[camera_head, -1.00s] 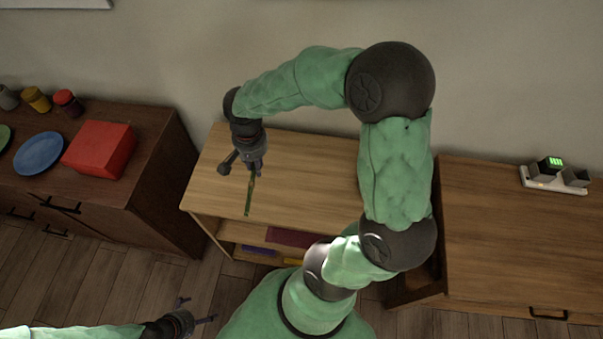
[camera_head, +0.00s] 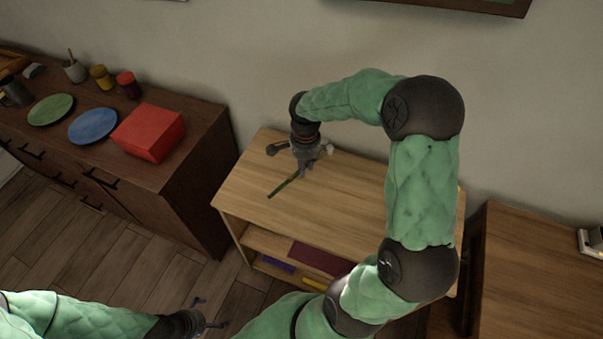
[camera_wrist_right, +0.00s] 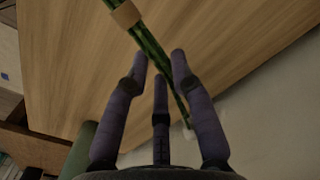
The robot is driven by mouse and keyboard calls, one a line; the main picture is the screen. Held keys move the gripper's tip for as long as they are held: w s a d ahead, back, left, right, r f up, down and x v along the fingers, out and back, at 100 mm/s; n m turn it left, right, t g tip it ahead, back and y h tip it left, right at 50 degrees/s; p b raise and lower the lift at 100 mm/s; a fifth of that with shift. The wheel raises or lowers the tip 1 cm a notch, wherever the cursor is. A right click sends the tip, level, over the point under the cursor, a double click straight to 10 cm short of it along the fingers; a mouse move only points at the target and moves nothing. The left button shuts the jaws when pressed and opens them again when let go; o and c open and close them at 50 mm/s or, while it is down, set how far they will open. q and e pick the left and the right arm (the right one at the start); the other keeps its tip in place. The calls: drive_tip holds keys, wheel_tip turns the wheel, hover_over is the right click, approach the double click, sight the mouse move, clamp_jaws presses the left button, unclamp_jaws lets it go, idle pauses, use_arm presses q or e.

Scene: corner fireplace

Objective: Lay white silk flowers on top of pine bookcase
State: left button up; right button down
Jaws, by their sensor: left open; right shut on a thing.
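The pine bookcase (camera_head: 350,197) stands in the middle of the head view, its light wooden top mostly bare. My right gripper (camera_head: 304,168) is over the left part of this top, shut on the green stems of the silk flowers (camera_head: 282,187). The stems slant down to the left in the head view; whether they touch the top I cannot tell. In the right wrist view the stems (camera_wrist_right: 150,42), with a tan band, run between my fingers. A small white bit (camera_wrist_right: 188,133) shows at their lower end. The blossoms are otherwise hidden. My left gripper (camera_head: 208,320) is open and empty, low at the left.
A dark cabinet (camera_head: 190,165) stands left of the bookcase, carrying a red box (camera_head: 148,132), a blue plate (camera_head: 93,126), a green plate (camera_head: 51,109) and jars. Another wooden cabinet (camera_head: 535,270) stands at the right. Books (camera_head: 318,260) lie on the bookcase's lower shelf.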

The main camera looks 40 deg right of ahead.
drive_tip(key=w+f, duration=0.1)
drive_tip(key=w+d+f+b, duration=0.1)
drive_tip(key=f, duration=0.1)
drive_tip(key=shift+w+f, duration=0.25)
drive_tip(key=shift+w, duration=0.1)
drive_tip(key=shift+w+f+b, duration=0.2)
drive_tip(key=shift+f+b, duration=0.45)
drive_tip(key=shift+f, duration=1.05)
drive_tip(key=shift+f, duration=0.2)
drive_tip(key=c, duration=1.1)
unclamp_jaws()
drive_tip(key=shift+o, duration=0.2)
drive_tip(key=shift+r, duration=0.1)
drive_tip(key=shift+r, duration=0.5)
wheel_tip(320, 180, up, 11)
drive_tip(key=p, duration=0.4)
drive_tip(key=shift+r, duration=0.15)
